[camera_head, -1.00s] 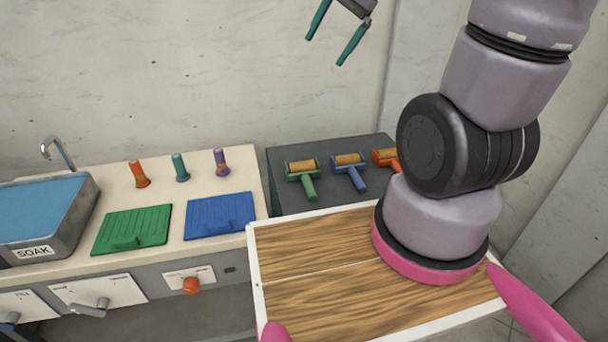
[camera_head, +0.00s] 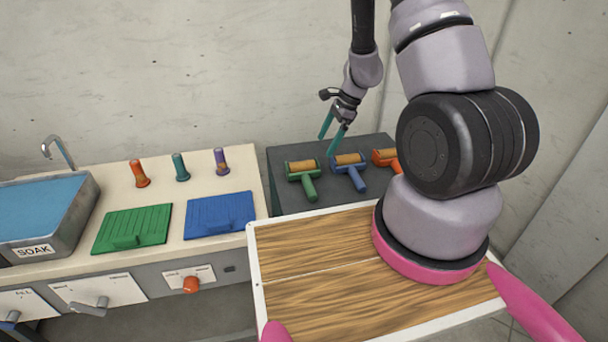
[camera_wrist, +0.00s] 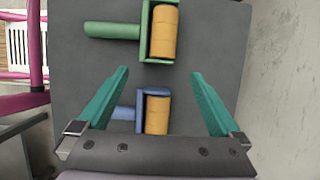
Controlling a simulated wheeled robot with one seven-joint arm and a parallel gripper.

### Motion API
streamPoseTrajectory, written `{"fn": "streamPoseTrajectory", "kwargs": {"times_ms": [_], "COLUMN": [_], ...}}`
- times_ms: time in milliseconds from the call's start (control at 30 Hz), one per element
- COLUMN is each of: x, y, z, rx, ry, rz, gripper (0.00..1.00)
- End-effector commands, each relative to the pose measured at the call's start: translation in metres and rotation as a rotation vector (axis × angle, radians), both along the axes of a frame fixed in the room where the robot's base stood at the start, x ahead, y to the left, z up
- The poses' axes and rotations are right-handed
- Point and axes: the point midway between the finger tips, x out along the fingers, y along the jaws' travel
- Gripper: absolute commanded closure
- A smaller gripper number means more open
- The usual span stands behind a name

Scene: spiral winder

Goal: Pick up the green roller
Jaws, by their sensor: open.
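The green roller (camera_head: 309,186) lies on the dark grey table, leftmost in a row of rollers, with its tan sleeve at the far side and its handle toward me. In the wrist view the green roller (camera_wrist: 112,30) is at the top, just beyond my fingertips, with its handle pointing left. My gripper (camera_head: 328,145) is open and empty above the back of the table. In the wrist view my gripper (camera_wrist: 160,72) has its teal fingers spread wide, with the blue roller (camera_wrist: 157,113) below and between them. Nothing is touched, as far as I can tell.
The blue roller (camera_head: 357,179) and an orange roller (camera_head: 383,156) lie to the right on the grey table (camera_head: 285,204). A wooden-topped tray (camera_head: 310,283) is in front. At left are green and blue plates (camera_head: 221,212), several pegs and a soak basin (camera_head: 66,235).

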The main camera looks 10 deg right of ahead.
Motion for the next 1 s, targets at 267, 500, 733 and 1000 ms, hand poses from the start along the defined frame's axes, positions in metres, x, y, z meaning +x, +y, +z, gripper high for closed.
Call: {"fn": "streamPoseTrajectory", "kwargs": {"times_ms": [267, 500, 733, 1000], "x": [0.001, -0.001, -0.001, 0.000], "y": [0.017, 0.027, 0.042, 0.043], "z": [-0.038, -0.057, -0.085, -0.089], "rx": [0.001, 0.000, 0.001, 0.001], "ry": [0.003, 0.004, 0.002, 0.000], "rz": [0.003, 0.004, 0.002, 0.003], "gripper": [0.00, 0.00, 0.00, 0.00]}}
